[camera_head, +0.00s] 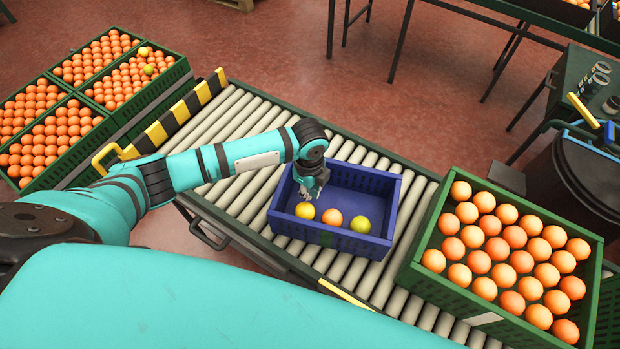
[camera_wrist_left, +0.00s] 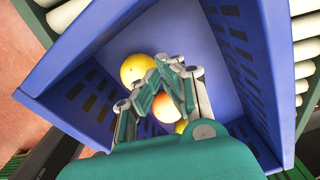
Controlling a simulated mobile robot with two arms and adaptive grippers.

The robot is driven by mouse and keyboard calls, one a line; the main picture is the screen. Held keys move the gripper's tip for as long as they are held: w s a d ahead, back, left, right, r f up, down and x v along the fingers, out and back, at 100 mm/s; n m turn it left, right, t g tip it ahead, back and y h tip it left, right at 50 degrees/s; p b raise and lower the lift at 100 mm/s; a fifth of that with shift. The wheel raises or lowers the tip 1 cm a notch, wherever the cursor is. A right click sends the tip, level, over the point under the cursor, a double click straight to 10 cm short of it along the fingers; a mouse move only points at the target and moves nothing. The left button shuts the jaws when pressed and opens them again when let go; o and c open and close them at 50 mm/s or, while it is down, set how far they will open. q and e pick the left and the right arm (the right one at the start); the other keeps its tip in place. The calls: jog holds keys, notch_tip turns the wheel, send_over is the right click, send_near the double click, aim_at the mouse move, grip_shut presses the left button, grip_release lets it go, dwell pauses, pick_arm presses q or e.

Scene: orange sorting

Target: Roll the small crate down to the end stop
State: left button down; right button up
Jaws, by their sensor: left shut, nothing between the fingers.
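The small blue crate (camera_head: 374,243) sits on the roller conveyor (camera_head: 241,200), in the middle of the head view. Inside it, along its near side, lie a yellow fruit (camera_head: 305,211), an orange one (camera_head: 332,217) and a yellow-green one (camera_head: 360,224). My left gripper (camera_head: 308,196) reaches into the left part of the crate, shut and empty. In the left wrist view the shut fingers (camera_wrist_left: 178,72) are inside the crate walls (camera_wrist_left: 268,62), in front of the fruits and partly hiding them. I cannot tell whether they touch the crate. My right gripper is not in view.
A large green crate full of oranges (camera_head: 444,267) stands at the right. A yellow-and-black striped bar (camera_head: 185,109) crosses the conveyor's far left end. Rollers between that bar and the blue crate are bare. More green orange crates (camera_head: 150,98) stand at the far left.

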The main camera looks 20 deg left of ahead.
pick_arm(q)
jog(key=shift+w+a+r, duration=0.15)
jog(key=shift+w+a, duration=0.1)
jog(key=shift+a, duration=0.7)
jog(key=shift+w+a+r, duration=0.1)
jog(key=shift+w+a, duration=0.1)
jog(key=shift+a, duration=0.75)
